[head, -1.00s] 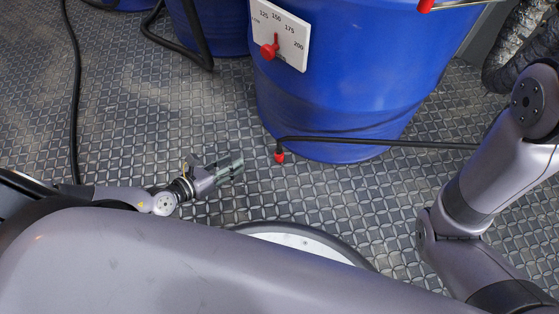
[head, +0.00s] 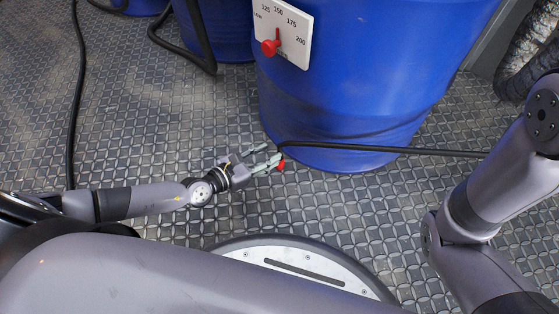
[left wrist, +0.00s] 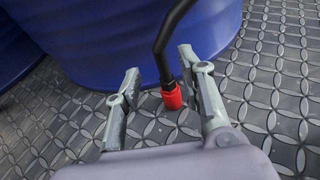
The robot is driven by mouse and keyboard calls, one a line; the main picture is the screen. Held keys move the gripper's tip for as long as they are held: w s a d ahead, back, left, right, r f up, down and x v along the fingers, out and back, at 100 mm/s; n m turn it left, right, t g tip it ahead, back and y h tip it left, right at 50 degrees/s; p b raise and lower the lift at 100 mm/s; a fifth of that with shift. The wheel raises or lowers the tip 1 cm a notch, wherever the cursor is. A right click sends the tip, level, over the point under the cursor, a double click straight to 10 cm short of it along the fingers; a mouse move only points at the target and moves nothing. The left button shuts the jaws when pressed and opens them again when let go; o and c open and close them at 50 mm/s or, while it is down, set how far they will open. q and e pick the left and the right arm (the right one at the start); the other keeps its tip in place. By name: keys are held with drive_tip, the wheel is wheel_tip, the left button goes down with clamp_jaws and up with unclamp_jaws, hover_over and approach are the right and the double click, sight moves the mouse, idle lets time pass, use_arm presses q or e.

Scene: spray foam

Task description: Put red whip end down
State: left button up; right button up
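The whip is a black hose (head: 400,149) with a bent end and a red tip (head: 281,165). It runs in from the right past the front of the large blue barrel (head: 345,105). My left gripper (head: 262,155) is open, with its fingers at the red end. In the left wrist view the red tip (left wrist: 172,96) hangs between the two spread fingers (left wrist: 158,92), closer to the right finger; I cannot tell whether it touches. The black hose (left wrist: 163,48) rises above it. My right gripper is out of view; only my right arm shows.
A white dial plate (head: 283,32) with a red pointer (head: 271,46) is on the barrel. Another blue barrel (head: 222,30) stands behind it, with black hoses on the left (head: 77,100). A ribbed silver duct (head: 530,50) is at upper right. The patterned metal floor at left is mostly clear.

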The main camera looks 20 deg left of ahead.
sight(278, 150)
use_arm(q)
drive_tip(key=shift+b+x, duration=0.65)
drive_tip(key=shift+x, duration=2.1)
drive_tip(key=shift+d, duration=0.1)
drive_tip(key=shift+c, duration=0.4)
clamp_jaws()
